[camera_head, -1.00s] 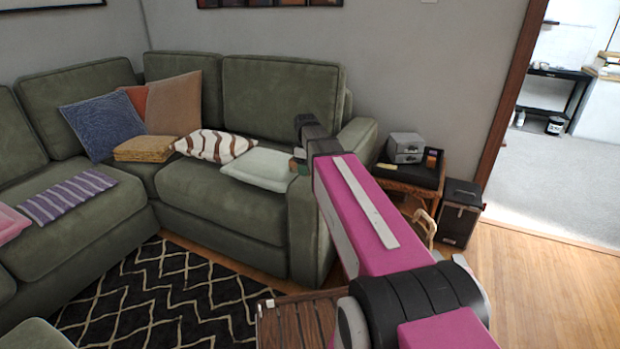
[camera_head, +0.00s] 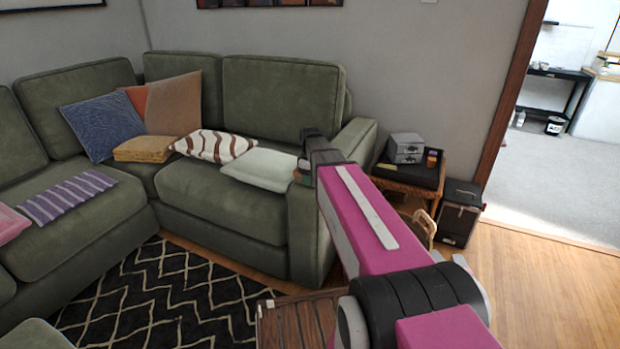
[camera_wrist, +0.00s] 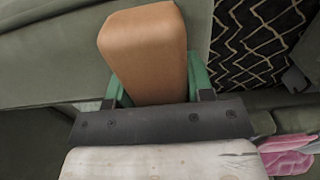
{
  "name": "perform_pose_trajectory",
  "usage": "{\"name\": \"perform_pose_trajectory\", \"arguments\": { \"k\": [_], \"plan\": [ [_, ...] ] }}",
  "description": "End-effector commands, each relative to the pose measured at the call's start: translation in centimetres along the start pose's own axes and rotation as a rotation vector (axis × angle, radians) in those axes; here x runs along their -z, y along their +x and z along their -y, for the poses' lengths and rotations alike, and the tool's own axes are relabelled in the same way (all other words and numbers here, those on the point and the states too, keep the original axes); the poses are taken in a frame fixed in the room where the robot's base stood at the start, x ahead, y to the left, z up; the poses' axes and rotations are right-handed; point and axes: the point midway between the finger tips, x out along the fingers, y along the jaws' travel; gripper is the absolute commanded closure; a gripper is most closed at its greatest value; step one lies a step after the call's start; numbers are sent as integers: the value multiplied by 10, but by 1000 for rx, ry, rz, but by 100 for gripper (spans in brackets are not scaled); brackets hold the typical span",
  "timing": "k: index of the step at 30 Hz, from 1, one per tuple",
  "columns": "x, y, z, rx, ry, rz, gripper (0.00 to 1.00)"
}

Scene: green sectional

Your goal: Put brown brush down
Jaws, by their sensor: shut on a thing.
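The brown brush (camera_wrist: 145,45) shows in the wrist view as a smooth tan-brown block with rounded edges. My gripper (camera_wrist: 152,88) is shut on it, with a green finger on each side. In the head view my gripper (camera_head: 303,172) is mostly hidden behind my pink arm. It appears near the right end of the green sofa (camera_head: 215,195), by the armrest and the pale cushion (camera_head: 260,168). The brush cannot be made out clearly in the head view. I cannot tell whether it touches the sofa.
A striped cushion (camera_head: 213,145) and a folded tan cloth (camera_head: 143,149) lie on the sofa. Right of the armrest (camera_head: 352,140), a side table (camera_head: 405,178) holds grey boxes (camera_head: 405,148). A slatted wooden surface (camera_head: 290,322) stands in front. The patterned rug (camera_head: 150,300) is clear.

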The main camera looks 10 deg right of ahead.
Motion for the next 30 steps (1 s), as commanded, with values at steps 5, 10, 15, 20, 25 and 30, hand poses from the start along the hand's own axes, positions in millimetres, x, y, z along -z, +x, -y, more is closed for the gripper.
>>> {"name": "perform_pose_trajectory", "arguments": {
  "k": [5,10,15,20,25,30],
  "plan": [
    [0,1,0,0,0,0,27],
    [0,1,0,0,0,0,27],
    [0,-4,0,0,0,0,27],
    [0,-22,0,-1,0,-1,27],
    [0,-51,0,-2,0,-1,27],
    [0,-81,0,-2,0,-1,27]
  ]
}}
